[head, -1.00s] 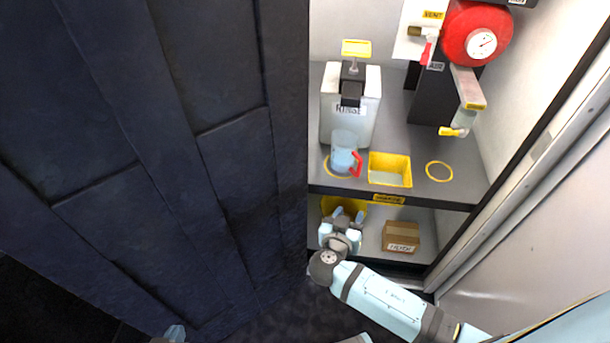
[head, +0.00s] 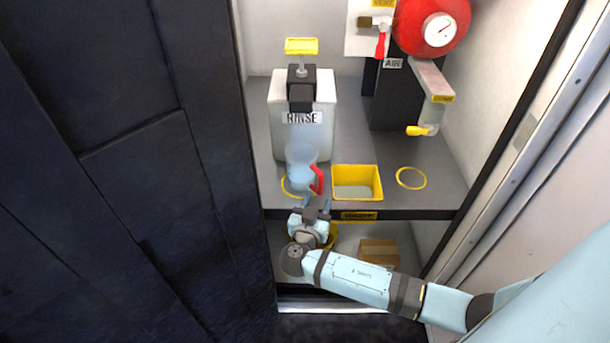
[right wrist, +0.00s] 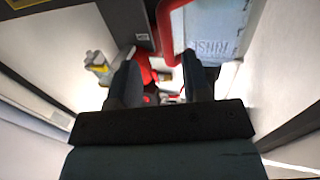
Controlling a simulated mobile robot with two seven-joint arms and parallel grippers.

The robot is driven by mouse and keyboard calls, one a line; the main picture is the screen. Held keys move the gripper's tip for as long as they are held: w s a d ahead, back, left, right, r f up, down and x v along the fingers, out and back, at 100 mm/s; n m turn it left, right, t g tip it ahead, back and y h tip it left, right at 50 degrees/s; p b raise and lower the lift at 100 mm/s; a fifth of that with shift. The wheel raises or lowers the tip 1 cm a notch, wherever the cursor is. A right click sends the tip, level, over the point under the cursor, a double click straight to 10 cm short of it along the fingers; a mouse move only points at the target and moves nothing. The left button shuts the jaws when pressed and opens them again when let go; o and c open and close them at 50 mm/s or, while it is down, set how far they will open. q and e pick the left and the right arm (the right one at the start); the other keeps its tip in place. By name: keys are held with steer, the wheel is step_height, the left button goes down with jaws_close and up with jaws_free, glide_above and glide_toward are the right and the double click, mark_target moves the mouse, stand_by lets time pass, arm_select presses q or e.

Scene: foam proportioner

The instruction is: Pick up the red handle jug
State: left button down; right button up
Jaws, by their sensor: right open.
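The clear bluish jug (head: 300,168) with its red handle (head: 318,180) stands upright on the left yellow ring on the upper shelf, in front of the white RINSE container (head: 303,120). The handle faces right and toward me. My right gripper (head: 317,203) is open and empty at the shelf's front edge, just below and in front of the handle. In the right wrist view, the red handle (right wrist: 176,28) shows beyond the open fingers of my right gripper (right wrist: 163,78), nearer the right finger. I cannot tell whether they touch. My left gripper is not in view.
A yellow bin (head: 357,182) is close right of the jug, with an empty yellow ring (head: 411,178) beyond it. A cardboard box (head: 378,252) sits on the lower shelf. A dark door (head: 120,170) fills the left. A red tank (head: 432,25) hangs at upper right.

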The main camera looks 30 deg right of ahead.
mark_target(320, 187)
steer(key=shift+w+a+b+x, duration=0.15)
steer(key=shift+b+x, duration=0.05)
steer(key=shift+x, duration=1.5)
steer(key=shift+w+a+b+x, duration=0.1)
steer(key=shift+w+b+x, duration=0.05)
steer(key=shift+x, duration=1.6)
steer(key=shift+r, duration=0.15)
jaws_close()
